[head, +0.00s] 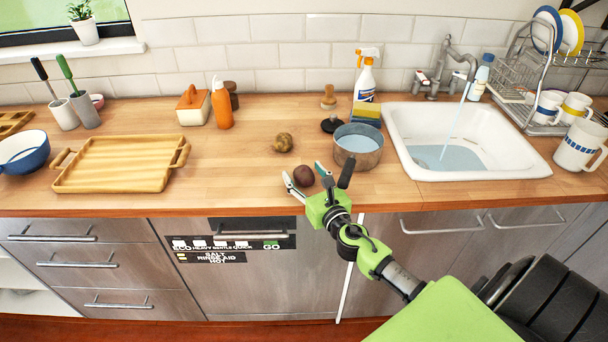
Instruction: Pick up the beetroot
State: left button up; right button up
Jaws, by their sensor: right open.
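The beetroot (304,176) is a small dark reddish-brown round thing on the wooden counter, near its front edge. My right gripper (304,178) is open, with its fingers spread to the left and right of the beetroot. The gripper comes in from the front, and the beetroot shows between the fingertips. I cannot tell whether a finger touches it. My left gripper is not in view.
A brown round vegetable (282,142) lies just behind the beetroot. A metal pot (358,146) with a dark handle stands close to the right finger. A wooden tray (122,163) lies to the left. The sink (463,128) has running water. Counter between tray and beetroot is clear.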

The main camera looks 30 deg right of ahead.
jog(key=shift+w, duration=0.15)
jog(key=c, duration=1.3)
jog(key=shift+o, duration=0.2)
jog(key=shift+r, duration=0.1)
